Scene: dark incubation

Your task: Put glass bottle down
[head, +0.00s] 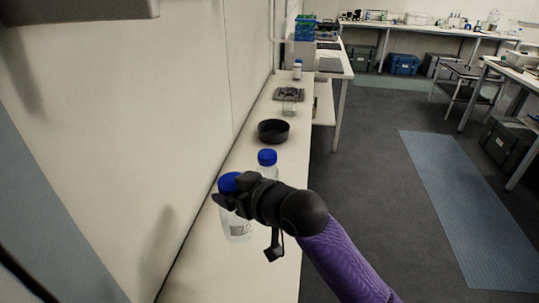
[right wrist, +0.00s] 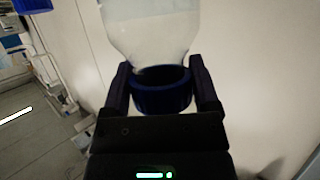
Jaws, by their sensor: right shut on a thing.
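A clear glass bottle (head: 238,226) with a blue cap (head: 228,182) and a small label is in my right gripper (head: 229,193), over the near part of the white bench. The gripper is shut on the cap. In the right wrist view the two fingers (right wrist: 162,82) lie on either side of the dark blue cap (right wrist: 160,97), with the clear bottle body (right wrist: 150,35) beyond it. The bottle looks about upright. I cannot tell whether its base touches the bench. My left gripper is not in view.
A second blue-capped bottle (head: 267,158) stands just behind the held one, partly hidden by my right gripper. Farther back on the bench (head: 262,110) are a round black dish (head: 273,132), a grey device (head: 288,94) and a small bottle (head: 297,69). A wall (head: 160,120) borders the bench's left.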

